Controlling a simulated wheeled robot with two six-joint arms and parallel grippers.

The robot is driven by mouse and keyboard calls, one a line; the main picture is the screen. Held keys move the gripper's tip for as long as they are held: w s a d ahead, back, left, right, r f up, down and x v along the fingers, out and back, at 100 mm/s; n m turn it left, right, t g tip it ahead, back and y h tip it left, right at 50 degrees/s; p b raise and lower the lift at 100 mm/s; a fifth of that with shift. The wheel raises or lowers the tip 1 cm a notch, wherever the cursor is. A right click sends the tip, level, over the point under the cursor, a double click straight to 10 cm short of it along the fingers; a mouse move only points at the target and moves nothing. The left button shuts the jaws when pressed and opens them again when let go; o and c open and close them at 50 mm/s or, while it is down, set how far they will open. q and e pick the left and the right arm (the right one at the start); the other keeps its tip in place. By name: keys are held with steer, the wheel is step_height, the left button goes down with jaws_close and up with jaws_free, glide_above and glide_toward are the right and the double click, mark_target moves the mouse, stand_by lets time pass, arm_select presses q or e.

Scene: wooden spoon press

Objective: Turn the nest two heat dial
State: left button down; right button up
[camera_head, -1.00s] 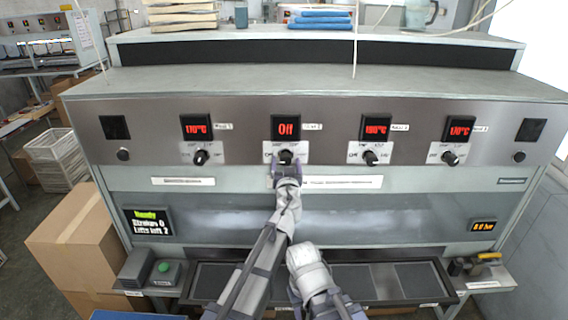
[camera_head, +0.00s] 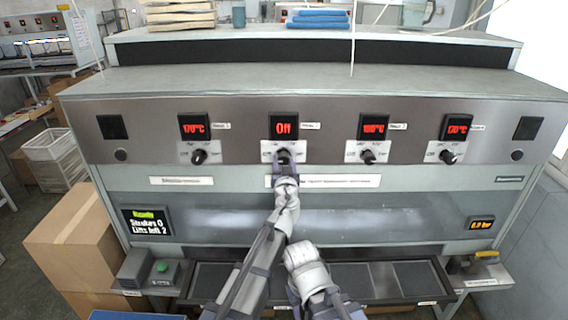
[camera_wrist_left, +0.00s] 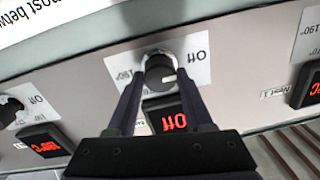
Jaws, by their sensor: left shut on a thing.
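The nest two heat dial (camera_head: 284,156) is a dark knob on a white scale plate under a red display reading Off (camera_head: 284,127). It is the second dial from the left. My left gripper (camera_head: 284,164) reaches up to it from below. In the left wrist view the two dark fingers (camera_wrist_left: 155,85) straddle the round knob (camera_wrist_left: 159,70) and are shut on it. The knob's light mark lies near the printed Off in that view. My right arm (camera_head: 305,265) is low in front of the machine; its fingers do not show.
Other heat dials stand on both sides: one at the left (camera_head: 199,157) and two at the right (camera_head: 368,157) (camera_head: 447,157), with lit temperature displays. A status screen (camera_head: 149,221) is at lower left, near a green button (camera_head: 162,267). A dark tray (camera_head: 215,277) lies below the panel.

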arm_select(q)
steer(key=m, duration=0.6)
steer(key=shift+b, duration=0.3)
steer(key=m, duration=0.6)
steer(key=shift+f, duration=0.1)
steer(key=m, duration=0.6)
steer(key=shift+h+b, duration=0.3)
steer(key=shift+b, duration=0.05)
steer(key=m, duration=0.6)
steer(key=shift+s+f, duration=0.1)
steer(key=shift+s, duration=0.05)
steer(key=shift+m, duration=0.3)
steer(key=shift+c, duration=1.5)
jaws_free()
